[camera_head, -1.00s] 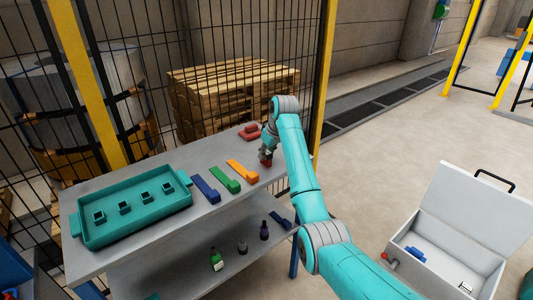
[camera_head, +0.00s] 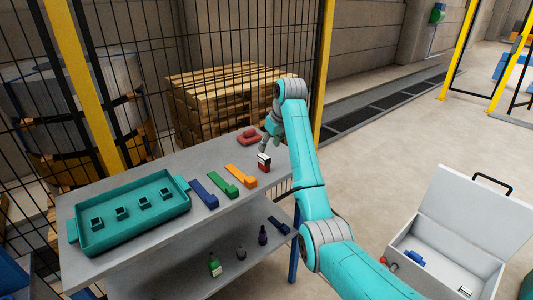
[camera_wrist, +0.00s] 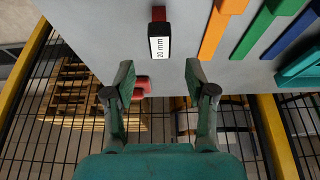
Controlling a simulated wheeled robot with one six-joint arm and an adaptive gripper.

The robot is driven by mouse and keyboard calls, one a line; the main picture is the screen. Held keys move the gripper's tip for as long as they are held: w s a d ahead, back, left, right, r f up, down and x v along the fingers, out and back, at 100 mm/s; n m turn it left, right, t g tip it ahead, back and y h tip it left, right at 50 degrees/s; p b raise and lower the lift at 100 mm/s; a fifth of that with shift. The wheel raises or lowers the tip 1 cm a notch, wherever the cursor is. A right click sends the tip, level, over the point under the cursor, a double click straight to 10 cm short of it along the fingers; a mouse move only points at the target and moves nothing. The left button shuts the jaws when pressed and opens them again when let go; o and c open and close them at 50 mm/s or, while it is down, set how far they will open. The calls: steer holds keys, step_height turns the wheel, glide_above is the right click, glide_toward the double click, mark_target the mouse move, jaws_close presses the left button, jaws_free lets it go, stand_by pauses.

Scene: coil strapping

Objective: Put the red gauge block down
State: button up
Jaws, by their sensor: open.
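The red gauge block (camera_head: 264,167) stands on the grey bench top, to the right of the orange tool (camera_head: 241,176). In the wrist view the gauge block (camera_wrist: 159,38) shows a white label reading "20 mm" and a dark face, with red at its far end. My gripper (camera_head: 262,147) is just above and behind the block in the head view. In the wrist view my gripper (camera_wrist: 161,78) has its two fingers spread wide, with nothing between them. The block lies beyond the fingertips and does not touch them.
A green tool (camera_head: 224,185), a blue tool (camera_head: 204,194) and a teal tray (camera_head: 133,213) with small square holders are to the left. A red object (camera_head: 249,137) lies at the bench's back edge by the mesh fence. Bottles stand on the lower shelf (camera_head: 190,262).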

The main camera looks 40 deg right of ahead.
steer(key=shift+v, duration=2.05)
